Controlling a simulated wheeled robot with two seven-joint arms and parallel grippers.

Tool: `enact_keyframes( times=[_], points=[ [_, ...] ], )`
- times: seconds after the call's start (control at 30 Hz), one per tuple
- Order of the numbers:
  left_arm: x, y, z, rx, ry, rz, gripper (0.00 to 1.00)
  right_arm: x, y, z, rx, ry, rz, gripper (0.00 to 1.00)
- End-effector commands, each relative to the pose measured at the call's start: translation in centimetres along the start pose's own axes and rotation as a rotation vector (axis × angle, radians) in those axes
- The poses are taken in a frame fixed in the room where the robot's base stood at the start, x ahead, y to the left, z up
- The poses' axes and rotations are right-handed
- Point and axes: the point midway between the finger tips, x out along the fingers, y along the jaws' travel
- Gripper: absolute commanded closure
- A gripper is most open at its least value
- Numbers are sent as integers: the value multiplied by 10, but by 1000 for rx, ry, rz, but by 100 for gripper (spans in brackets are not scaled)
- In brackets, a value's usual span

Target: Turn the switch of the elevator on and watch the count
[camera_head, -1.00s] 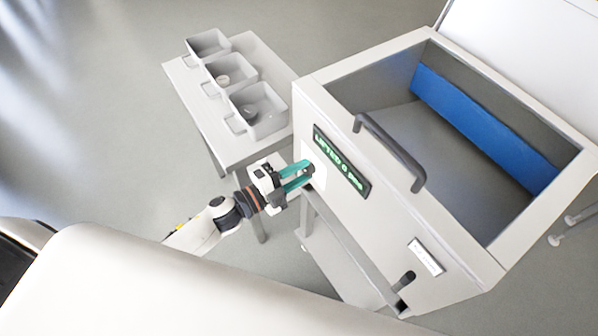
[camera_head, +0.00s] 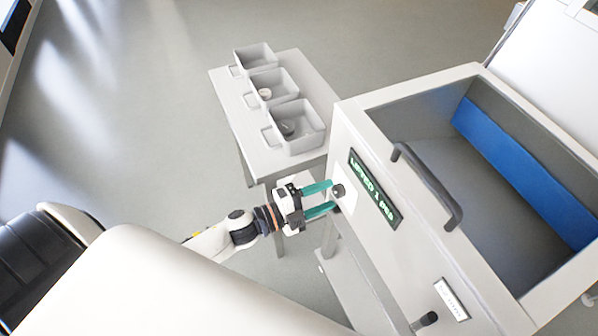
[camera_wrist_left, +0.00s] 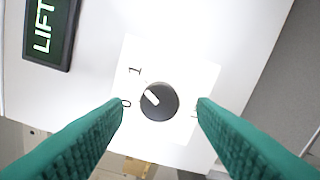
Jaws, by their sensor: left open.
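The elevator is a pale open-topped box machine (camera_head: 350,125) on the right. Its switch is a dark round knob (camera_head: 338,191) on a white plate, clear in the left wrist view (camera_wrist_left: 159,101). The knob's white pointer is tilted up-left, on the side of the printed 1 and 0. The dark display (camera_head: 375,188) has green text that seems to read LIFTED 1 pcs. My left gripper (camera_head: 331,197) has teal fingers. It is open, its fingertips on either side of the knob, with gaps in the left wrist view (camera_wrist_left: 161,104). My right gripper is out of view.
A small pale table (camera_head: 228,86) stands left of the machine with several grey containers (camera_head: 297,140) on it. A dark handle (camera_head: 428,185) juts from the machine front. A lever (camera_head: 424,320) is lower down. The floor at left is clear.

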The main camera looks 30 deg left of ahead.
Motion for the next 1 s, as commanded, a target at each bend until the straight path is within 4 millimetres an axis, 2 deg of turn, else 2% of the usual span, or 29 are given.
enact_keyframes(
  times=[0.2,0.43,0.63,1.0],
  points=[
    [-49,-5,-1,-2,1,-5,48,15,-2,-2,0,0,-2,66],
    [-89,-3,0,-2,1,-3,48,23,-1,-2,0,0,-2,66],
    [-101,-1,0,-1,0,-1,48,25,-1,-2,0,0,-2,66],
    [-102,-1,0,0,0,-1,48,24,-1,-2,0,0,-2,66]
  ],
)
